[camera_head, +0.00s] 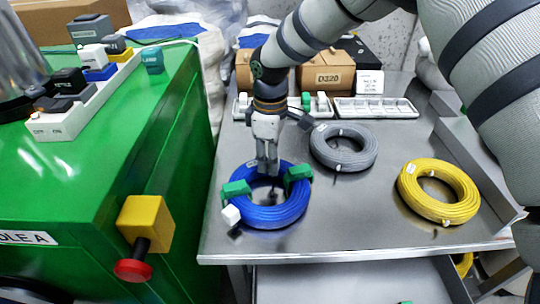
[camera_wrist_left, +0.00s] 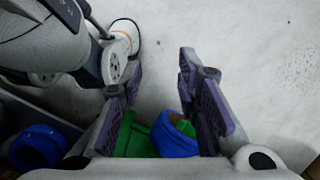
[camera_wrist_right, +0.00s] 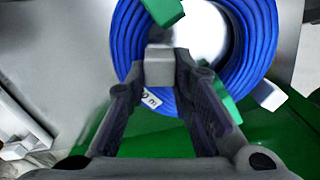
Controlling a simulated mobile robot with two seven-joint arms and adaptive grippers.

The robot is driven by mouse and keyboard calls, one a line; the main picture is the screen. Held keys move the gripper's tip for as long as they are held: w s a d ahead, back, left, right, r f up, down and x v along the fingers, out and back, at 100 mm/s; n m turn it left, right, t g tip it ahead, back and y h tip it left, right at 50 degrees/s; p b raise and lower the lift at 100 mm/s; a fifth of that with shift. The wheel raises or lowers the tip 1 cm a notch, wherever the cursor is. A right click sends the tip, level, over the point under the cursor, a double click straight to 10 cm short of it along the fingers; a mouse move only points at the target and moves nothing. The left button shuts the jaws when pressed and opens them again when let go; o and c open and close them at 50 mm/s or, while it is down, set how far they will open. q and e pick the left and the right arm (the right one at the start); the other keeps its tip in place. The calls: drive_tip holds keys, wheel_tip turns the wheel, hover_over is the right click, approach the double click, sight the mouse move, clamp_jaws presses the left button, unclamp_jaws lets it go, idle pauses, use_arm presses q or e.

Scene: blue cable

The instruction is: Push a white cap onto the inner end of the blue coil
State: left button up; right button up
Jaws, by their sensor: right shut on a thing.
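The blue coil (camera_head: 265,216) lies flat near the table's front left, with green clips (camera_head: 236,189) (camera_head: 298,174) on it. A white cap (camera_head: 231,215) sits at its outer left edge; it also shows in the right wrist view (camera_wrist_right: 269,95). My right gripper (camera_head: 267,168) points down over the coil's centre. In the right wrist view it is shut on another white cap (camera_wrist_right: 159,66), seen over the coil's inner edge. The coil's inner end is not clearly visible. My left gripper (camera_wrist_left: 160,95) is open and apart from the coil; its arm is outside the head view.
A grey coil (camera_head: 343,148) and a yellow coil (camera_head: 438,193) lie to the right on the metal table (camera_head: 370,225). White trays (camera_head: 375,108) and cardboard boxes (camera_head: 325,75) stand behind. A green cabinet (camera_head: 100,150) with a red knob (camera_head: 133,269) is at left.

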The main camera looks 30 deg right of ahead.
use_arm(q)
drive_tip(key=shift+w+r, duration=0.15)
use_arm(e)
drive_tip(key=shift+f, duration=0.2)
idle(0.3)
drive_tip(key=shift+f, duration=0.55)
idle(0.9)
use_arm(q)
drive_tip(key=shift+w+r, duration=0.1)
use_arm(e)
drive_tip(key=shift+r, duration=0.1)
use_arm(q)
drive_tip(key=shift+w+r+p, duration=0.15)
drive_tip(key=shift+r+p, duration=0.05)
drive_tip(key=shift+p, duration=0.15)
use_arm(e)
drive_tip(key=shift+r, duration=0.5)
use_arm(q)
drive_tip(key=shift+w, duration=0.1)
use_arm(e)
drive_tip(key=shift+r, duration=0.1)
drive_tip(key=shift+f, duration=0.7)
idle(0.8)
use_arm(q)
drive_tip(key=shift+w+r+t, duration=0.2)
drive_tip(key=shift+r+t, duration=0.05)
drive_tip(key=shift+t, duration=0.05)
use_arm(e)
drive_tip(key=shift+r, duration=0.65)
